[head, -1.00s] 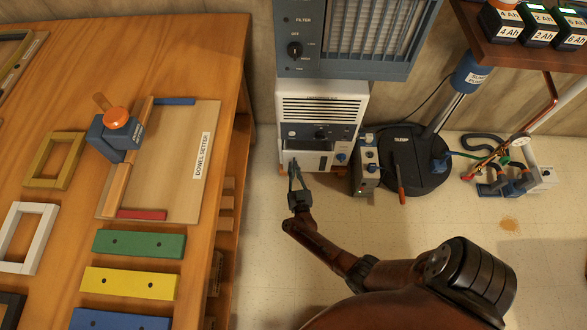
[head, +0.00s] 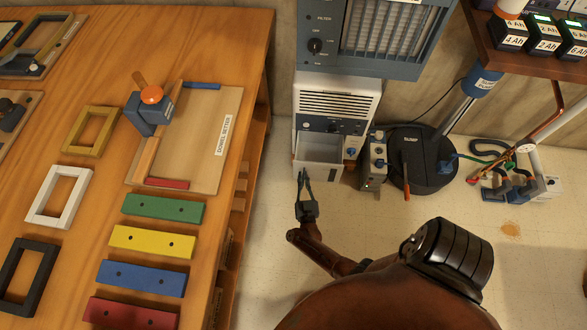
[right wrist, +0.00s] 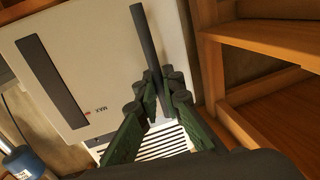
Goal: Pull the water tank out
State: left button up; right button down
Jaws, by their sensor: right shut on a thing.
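The white water tank (head: 318,147) is slid partly out of the lower front of the white dehumidifier (head: 338,100), and its open top shows. In the right wrist view its pale front (right wrist: 95,50) has a dark window strip and a "MAX" mark. My right gripper (head: 304,172) is at the left part of the tank's front. In the right wrist view its green-padded fingers (right wrist: 165,100) are shut on the dark handle bar (right wrist: 147,40) of the tank. My left gripper is not in view.
The workbench (head: 235,60) edge and its shelves stand close at left. A small grey box (head: 374,165) and the black sump cover (head: 425,165) are right of the tank. The floor (head: 385,215) in front is bare, apart from my arm.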

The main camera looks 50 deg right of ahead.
jog(key=shift+s+a, duration=0.1)
jog(key=shift+s, duration=0.15)
jog(key=c, duration=2.3)
grip_release()
jog(key=shift+o, duration=1.1)
jog(key=shift+w, duration=0.1)
jog(key=shift+a, duration=0.1)
